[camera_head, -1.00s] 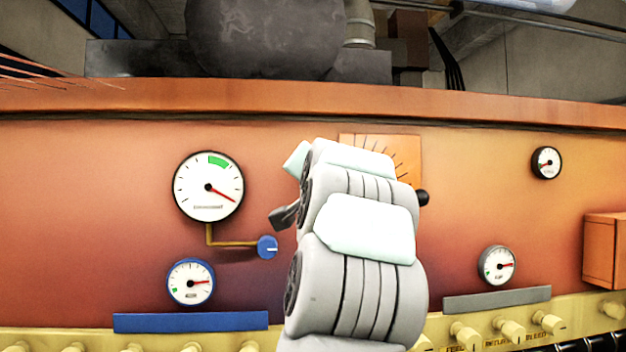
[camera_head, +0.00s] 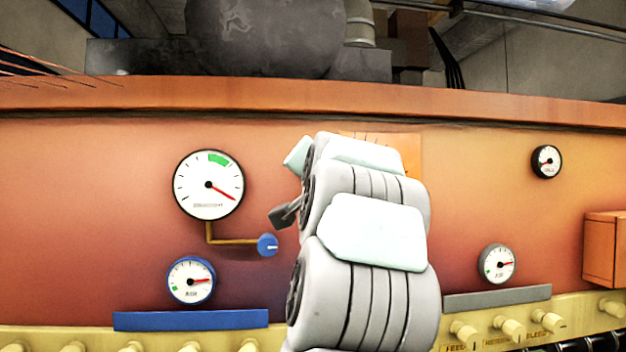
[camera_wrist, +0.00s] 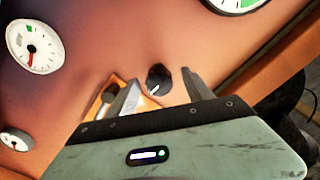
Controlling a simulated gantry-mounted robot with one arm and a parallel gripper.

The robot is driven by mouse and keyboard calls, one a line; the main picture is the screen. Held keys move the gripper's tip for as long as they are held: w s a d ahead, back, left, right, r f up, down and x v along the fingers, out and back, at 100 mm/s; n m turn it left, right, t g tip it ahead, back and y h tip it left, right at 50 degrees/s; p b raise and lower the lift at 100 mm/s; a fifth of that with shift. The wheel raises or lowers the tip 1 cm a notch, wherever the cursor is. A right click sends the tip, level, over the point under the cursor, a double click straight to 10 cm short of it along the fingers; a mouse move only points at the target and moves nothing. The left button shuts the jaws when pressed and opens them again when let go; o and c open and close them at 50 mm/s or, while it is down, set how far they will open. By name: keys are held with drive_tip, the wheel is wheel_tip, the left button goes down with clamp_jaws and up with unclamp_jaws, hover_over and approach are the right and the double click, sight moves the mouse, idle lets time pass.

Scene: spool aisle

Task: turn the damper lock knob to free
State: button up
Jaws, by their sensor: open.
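A black round knob (camera_wrist: 158,78) with a white pointer line shows in the wrist view on the orange-red panel. My gripper (camera_wrist: 161,80) is open, with one finger on each side of the knob in that view. I cannot tell whether the fingers touch it or stop short of it. An orange plate (camera_wrist: 117,84) lies partly behind the left finger. In the head view my arm covers most of this plate (camera_head: 412,150) and hides the black knob. One dark finger of my gripper (camera_head: 284,214) shows left of the arm.
A large gauge (camera_head: 208,185) and a blue knob (camera_head: 268,245) on a brass pipe are left of my arm. Smaller gauges (camera_head: 190,281) (camera_head: 497,264) sit lower. An orange box (camera_head: 606,250) juts out at the right. Yellow knobs (camera_head: 463,333) line the bottom ledge.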

drive_tip(key=s+d+b, duration=0.1)
drive_tip(key=s+b, duration=0.1)
drive_tip(key=s, duration=0.7)
drive_tip(key=shift+d, duration=0.2)
drive_tip(key=shift+w+f, duration=0.1)
